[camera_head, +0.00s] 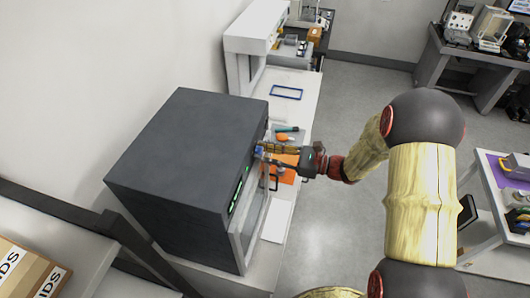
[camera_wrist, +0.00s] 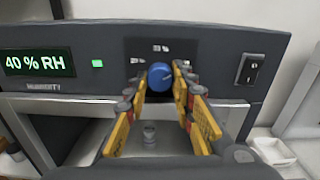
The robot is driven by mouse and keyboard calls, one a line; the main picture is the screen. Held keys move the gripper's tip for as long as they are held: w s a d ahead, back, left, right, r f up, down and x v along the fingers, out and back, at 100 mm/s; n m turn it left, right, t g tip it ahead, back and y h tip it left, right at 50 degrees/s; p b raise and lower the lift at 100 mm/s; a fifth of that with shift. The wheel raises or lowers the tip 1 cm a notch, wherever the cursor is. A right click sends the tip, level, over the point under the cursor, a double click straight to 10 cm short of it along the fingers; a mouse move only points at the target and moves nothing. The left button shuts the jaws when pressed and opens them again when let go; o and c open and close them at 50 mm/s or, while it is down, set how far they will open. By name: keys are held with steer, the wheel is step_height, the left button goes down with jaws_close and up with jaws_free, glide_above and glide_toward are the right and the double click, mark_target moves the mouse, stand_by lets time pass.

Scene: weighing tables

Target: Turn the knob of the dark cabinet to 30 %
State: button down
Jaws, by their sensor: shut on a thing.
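The dark cabinet (camera_head: 185,140) stands on the bench against the wall, its front facing right. In the wrist view its front panel (camera_wrist: 210,60) shows a green display (camera_wrist: 35,64) reading 40 % RH. A round blue knob (camera_wrist: 160,75) sits right of the display, with small white marks around it that are too small to read fully. My gripper (camera_wrist: 160,82) has its yellow fingers on either side of the knob, closed on it. In the head view my gripper (camera_head: 264,150) reaches the cabinet front from the right, and the knob is mostly hidden.
A black rocker switch (camera_wrist: 248,69) is right of the knob. Below the panel is a glazed door with a small metal object (camera_wrist: 149,133) behind it. An orange item (camera_head: 284,168) and a blue frame (camera_head: 286,92) lie on the bench.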

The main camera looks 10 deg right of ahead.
steer(key=shift+b, duration=0.35)
steer(key=n+b, duration=0.1)
steer(key=b, duration=0.1)
steer(key=n+b, duration=0.2)
steer(key=shift+f, duration=0.25)
steer(key=n+b, duration=0.2)
steer(key=b, duration=0.2)
steer(key=shift+n, duration=0.3)
steer(key=n+b, duration=0.3)
steer(key=b, duration=0.2)
steer(key=n+b, duration=0.3)
steer(key=b, duration=0.2)
steer(key=shift+w+r, duration=0.1)
steer(key=shift+r, duration=0.2)
steer(key=c, duration=1.6)
jaws_free()
steer(key=shift+o, duration=0.5)
